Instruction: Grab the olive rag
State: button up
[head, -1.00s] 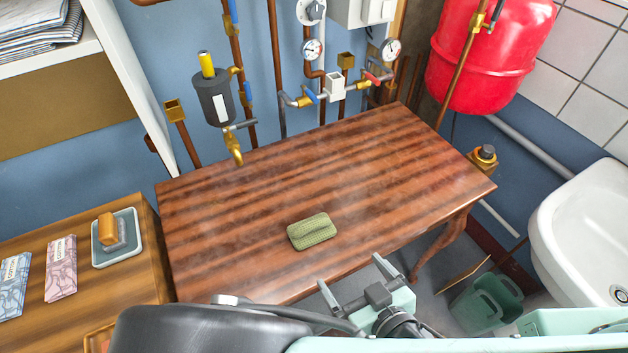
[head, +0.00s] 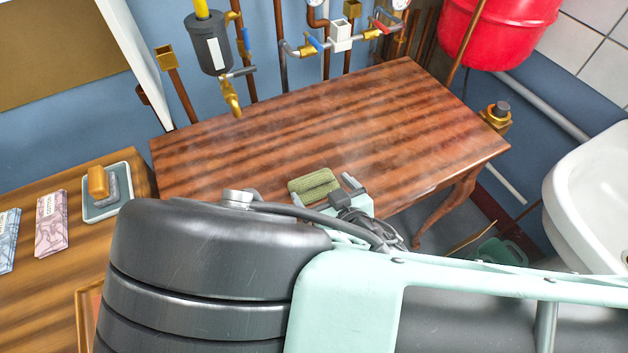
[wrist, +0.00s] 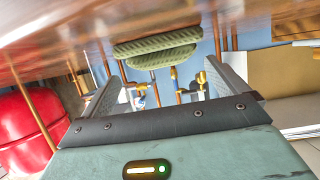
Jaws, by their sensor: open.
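The olive rag (head: 313,183) lies folded on the brown wooden table (head: 290,125), near its front edge. My gripper (head: 331,193) is low at the rag's near side in the head view, partly hidden by my own arm. In the wrist view, which appears upside down, the rag (wrist: 155,43) is straight ahead, beyond the fingertips and between their lines. My gripper (wrist: 160,75) is open there, with nothing between its fingers. Whether a finger touches the rag or table I cannot tell.
A wooden side table (head: 75,190) at left holds a tray (head: 108,196) with a brush-like block and some packets (head: 51,222). Pipes and valves (head: 340,35) line the back wall. A white sink (head: 590,195) stands at right. The tabletop around the rag is clear.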

aim_at(315, 183)
jog(key=x, duration=0.3)
jog(key=shift+w+a+f+b, duration=0.1)
jog(key=shift+a+b, duration=0.1)
jog(key=shift+b, duration=0.2)
jog(key=c, duration=1.1)
jog(key=shift+o, duration=0.2)
